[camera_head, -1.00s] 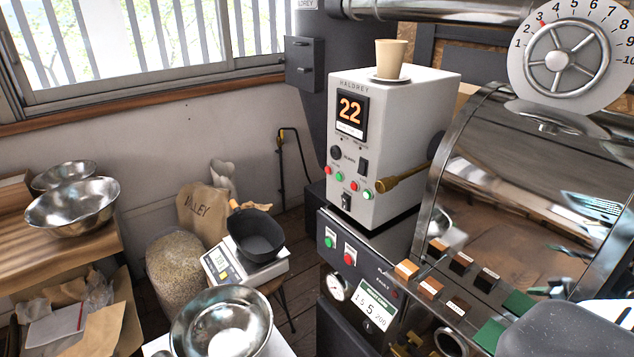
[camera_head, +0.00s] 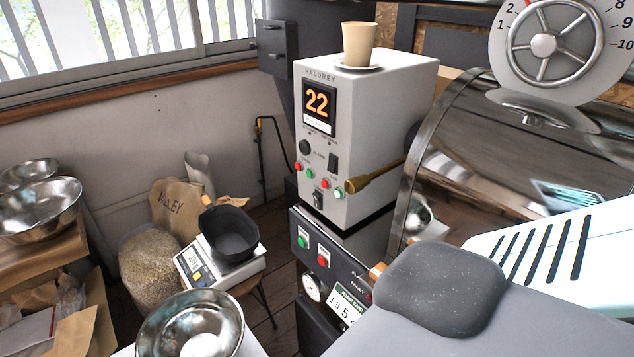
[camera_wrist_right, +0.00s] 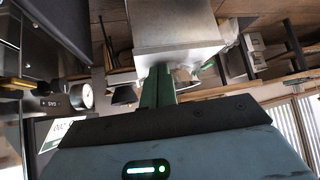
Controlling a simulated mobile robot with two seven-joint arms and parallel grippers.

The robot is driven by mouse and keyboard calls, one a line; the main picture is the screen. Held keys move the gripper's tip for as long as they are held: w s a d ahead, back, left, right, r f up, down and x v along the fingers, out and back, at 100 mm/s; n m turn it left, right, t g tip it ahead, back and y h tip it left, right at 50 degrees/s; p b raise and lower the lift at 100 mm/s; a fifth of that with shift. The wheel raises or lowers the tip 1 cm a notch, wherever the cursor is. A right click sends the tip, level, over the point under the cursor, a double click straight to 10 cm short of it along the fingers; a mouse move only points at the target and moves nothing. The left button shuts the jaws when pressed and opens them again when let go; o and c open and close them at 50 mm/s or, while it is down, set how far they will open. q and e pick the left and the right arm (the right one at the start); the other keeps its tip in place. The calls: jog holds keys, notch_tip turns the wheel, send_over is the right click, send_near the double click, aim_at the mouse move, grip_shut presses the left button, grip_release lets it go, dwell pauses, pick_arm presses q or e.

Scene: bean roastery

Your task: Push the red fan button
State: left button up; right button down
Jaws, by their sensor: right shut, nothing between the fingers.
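A red button (camera_head: 323,257) sits on the dark lower panel (camera_head: 345,273) of the roaster, right of a green button (camera_head: 303,241). Small red and green buttons also line the white control box above, one red one (camera_head: 298,166) at its left. I cannot read which red button is labelled fan. My right gripper (camera_wrist_right: 160,73) shows in the right wrist view, its green fingers shut with nothing between them. In the head view my right arm fills the lower right, and its gripper is not visible. My left gripper is not in view.
The white control box (camera_head: 385,100) carries a beige cup (camera_head: 358,45). A brass handle (camera_head: 375,178) sticks out right of the box. A scale (camera_head: 190,265) with a black pan (camera_head: 230,232) and a steel bowl (camera_head: 190,325) stand at lower left. Floor shows between scale and roaster.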

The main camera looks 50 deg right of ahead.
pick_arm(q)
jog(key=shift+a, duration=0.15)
pick_arm(e)
jog(key=shift+a, duration=0.1)
